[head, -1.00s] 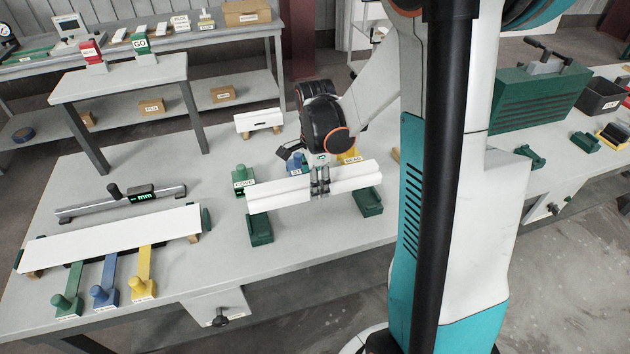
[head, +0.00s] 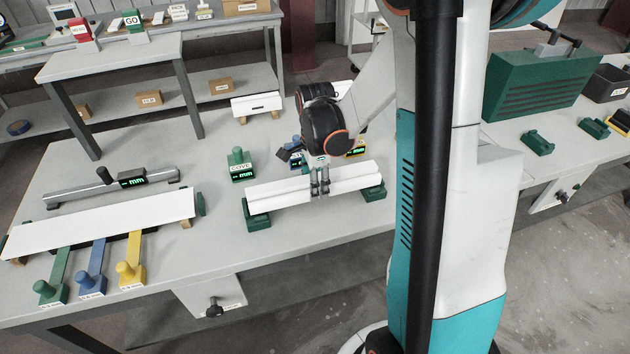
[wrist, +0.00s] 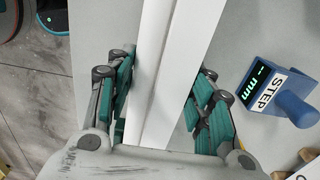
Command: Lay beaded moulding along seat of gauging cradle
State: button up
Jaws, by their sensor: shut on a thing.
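The long white moulding (head: 285,192) is in my gripper (head: 319,186), which is shut on it near its middle. It lies level across two green cradle blocks (head: 257,218), the other block (head: 374,191) showing under its right end. It looks down on or very close to them; I cannot tell whether it is fully seated. In the wrist view, the moulding (wrist: 165,70) runs between the green finger pads (wrist: 165,95), with a ridge line along it. My fingers hide part of its middle, and its profile is too small to read in the head view.
Labelled gauges stand behind the cradle: green COVE (head: 240,165), blue STEP (wrist: 279,88) and a yellow one (head: 356,148) partly hidden. A white board (head: 105,222) on supports and a digital caliper (head: 120,183) lie at left. A small white piece (head: 256,104) stands behind.

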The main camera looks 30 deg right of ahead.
jog(key=shift+f, duration=0.45)
jog(key=shift+f+b, duration=0.25)
jog(key=shift+b, duration=0.2)
jog(key=o, duration=1.7)
jog(key=shift+c, duration=0.2)
jog(key=o, duration=0.3)
jog(key=shift+o, duration=0.2)
jog(key=shift+r, duration=0.1)
notch_tip(320, 180, up, 12)
